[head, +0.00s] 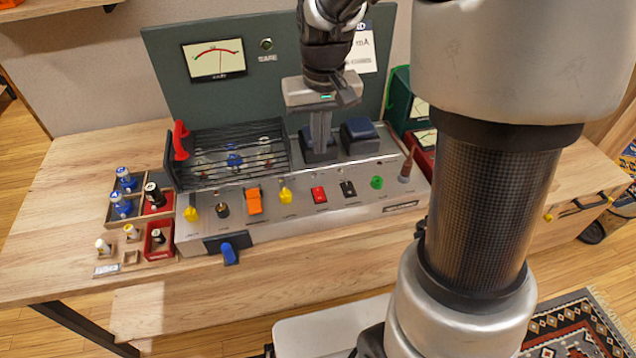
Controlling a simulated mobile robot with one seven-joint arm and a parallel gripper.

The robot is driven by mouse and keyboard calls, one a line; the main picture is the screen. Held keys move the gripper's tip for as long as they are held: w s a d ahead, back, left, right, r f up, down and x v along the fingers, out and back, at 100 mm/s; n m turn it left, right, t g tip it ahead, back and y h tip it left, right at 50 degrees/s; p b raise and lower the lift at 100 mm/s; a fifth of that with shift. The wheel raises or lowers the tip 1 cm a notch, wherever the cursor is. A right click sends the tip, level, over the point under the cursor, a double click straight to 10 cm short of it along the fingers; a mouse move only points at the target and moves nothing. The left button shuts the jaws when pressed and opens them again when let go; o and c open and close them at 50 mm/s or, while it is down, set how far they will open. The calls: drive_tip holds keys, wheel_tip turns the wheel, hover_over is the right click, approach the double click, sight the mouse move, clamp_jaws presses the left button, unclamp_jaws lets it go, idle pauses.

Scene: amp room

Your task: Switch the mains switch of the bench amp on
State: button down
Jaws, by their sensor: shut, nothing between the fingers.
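The bench amp (270,222) is a grey-silver chassis on the wooden bench, with a tall dark green back panel (290,75). My gripper (320,152) points down, shut and empty, over the rear of the amp by the dark blue blocks. It hides part of the left block and appears behind and above the red rocker.
Yellow knobs (286,194), a green button (377,182) and a blue lever (229,254) sit along the front. A wire cage with a red handle (181,140) covers the left deck. Trays of small tubes (112,214) stand left. The bench front is clear.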

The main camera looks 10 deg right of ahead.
sight(318, 189)
drive_tip(key=f+b, duration=0.1)
drive_tip(key=f, duration=0.3)
drive_tip(key=w+f+b, duration=0.1)
drive_tip(key=f, duration=0.9)
drive_tip(key=shift+w+b, duration=0.3)
drive_tip(key=shift+b, duration=0.1)
drive_tip(key=shift+w+f, duration=0.1)
drive_tip(key=shift+f, duration=0.25)
drive_tip(key=shift+r, duration=0.2)
